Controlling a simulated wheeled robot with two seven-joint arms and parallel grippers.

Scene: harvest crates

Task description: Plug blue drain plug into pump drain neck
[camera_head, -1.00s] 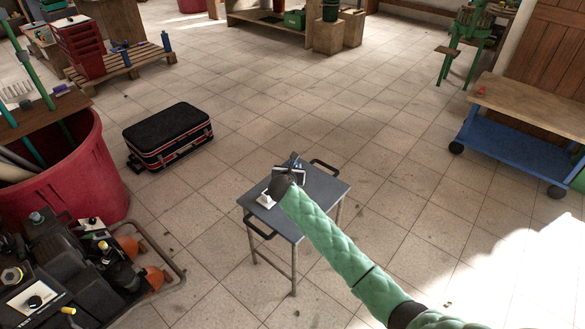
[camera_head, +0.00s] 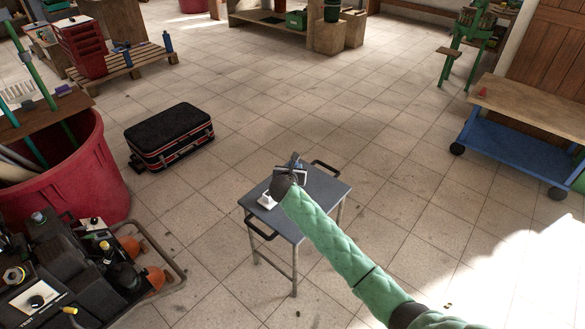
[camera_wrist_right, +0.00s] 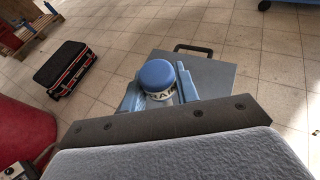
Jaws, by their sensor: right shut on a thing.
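My right gripper (camera_head: 293,165) is over the small grey table (camera_head: 325,187), its wrist partly hiding it in the head view. In the right wrist view its two blue fingers (camera_wrist_right: 160,92) stand on either side of a round blue cap, the drain plug (camera_wrist_right: 157,74). The gripper is shut on the plug. A white band with dark letters, partly covered, shows below the blue top. A small white piece (camera_head: 267,200) shows on the table by the wrist; I cannot tell whether it belongs to the pump. I cannot make out the drain neck. My left gripper is not in view.
The table has dark handles (camera_head: 325,167) at its ends. A black case (camera_head: 168,135) lies on the floor to the left, near a red tub (camera_head: 95,180). Dark equipment (camera_head: 70,265) stands front left. A blue cart (camera_head: 520,140) is at the right. The floor between is clear.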

